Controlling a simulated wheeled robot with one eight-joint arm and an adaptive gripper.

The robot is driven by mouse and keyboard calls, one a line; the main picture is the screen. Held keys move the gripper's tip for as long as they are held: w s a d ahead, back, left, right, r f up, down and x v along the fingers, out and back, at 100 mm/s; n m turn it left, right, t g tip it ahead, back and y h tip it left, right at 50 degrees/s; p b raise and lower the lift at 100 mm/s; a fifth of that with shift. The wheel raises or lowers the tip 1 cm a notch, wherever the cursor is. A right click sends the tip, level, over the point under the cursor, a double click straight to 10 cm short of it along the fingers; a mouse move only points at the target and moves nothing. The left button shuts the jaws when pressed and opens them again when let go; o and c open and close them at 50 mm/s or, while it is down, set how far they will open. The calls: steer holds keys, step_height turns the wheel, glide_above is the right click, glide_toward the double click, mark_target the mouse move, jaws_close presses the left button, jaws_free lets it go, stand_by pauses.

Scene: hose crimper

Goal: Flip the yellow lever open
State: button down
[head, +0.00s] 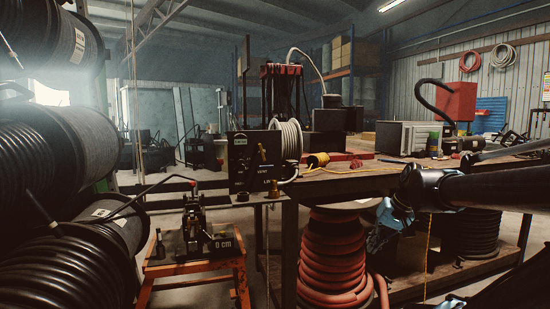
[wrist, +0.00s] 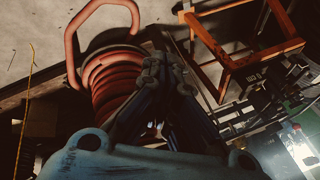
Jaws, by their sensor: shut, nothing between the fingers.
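A small yellow lever (head: 262,151) shows on the front of a dark control box (head: 254,173) near the middle of the head view. Its exact position is too small to tell. A brass fitting (head: 274,189) sits below it on the same panel. My gripper (head: 375,243) hangs to the right of the box and lower, in front of the workbench, clear of the lever. In the wrist view my gripper (wrist: 168,76) has its fingertips together with nothing between them. I cannot make out the lever in the wrist view.
A red hose coil (head: 333,255) stands under the workbench (head: 350,183), left of my gripper; the coil also shows in the wrist view (wrist: 112,78). An orange stand (head: 193,266) carries a hand pump left of the box. Black hose reels (head: 75,145) fill the left side.

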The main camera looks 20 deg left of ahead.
mark_target(261, 152)
steer(key=w+a+r+m+y, duration=0.1)
steer(key=w+a+r+y, duration=0.5)
steer(key=w+a+r, duration=0.75)
steer(key=w+a+r+y, duration=0.5)
steer(key=w+a+r, duration=0.5)
steer(key=w+a, duration=0.65)
steer(key=shift+t, duration=0.4)
steer(key=x, duration=0.5)
steer(key=w+x, duration=0.1)
steer(key=x, duration=0.2)
steer(key=shift+w+a+f, duration=0.1)
steer(key=shift+w, duration=0.05)
steer(key=shift+s+a+f, duration=0.3)
steer(key=shift+s+a, duration=0.4)
steer(key=shift+a, duration=0.15)
steer(key=shift+s+a+f, duration=0.2)
steer(key=shift+s+a, duration=0.15)
steer(key=shift+a, duration=0.25)
